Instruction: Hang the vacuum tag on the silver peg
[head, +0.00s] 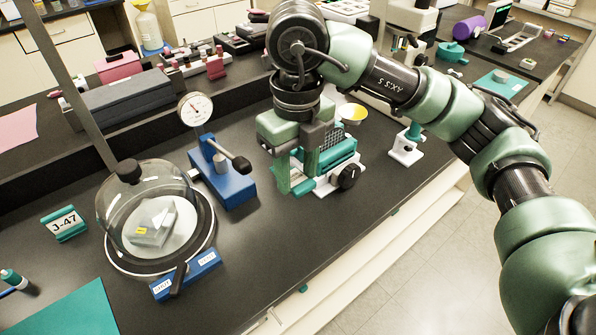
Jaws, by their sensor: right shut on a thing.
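My right gripper (297,165) points down over the bench, close to a teal-and-white instrument (341,155) with a black knob. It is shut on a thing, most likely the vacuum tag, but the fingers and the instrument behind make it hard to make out. I cannot make out a silver peg for certain. A short grey cylinder (221,162) stands on the blue gauge base (232,186), left of the gripper and apart from it. My left gripper is not in view.
A glass bell jar (130,200) with a black knob covers a grey block at left. A round dial gauge (195,108) rises on a post from the blue base. A teal J-47 sign (64,224) stands farther left. Bare bench lies in front of the gripper.

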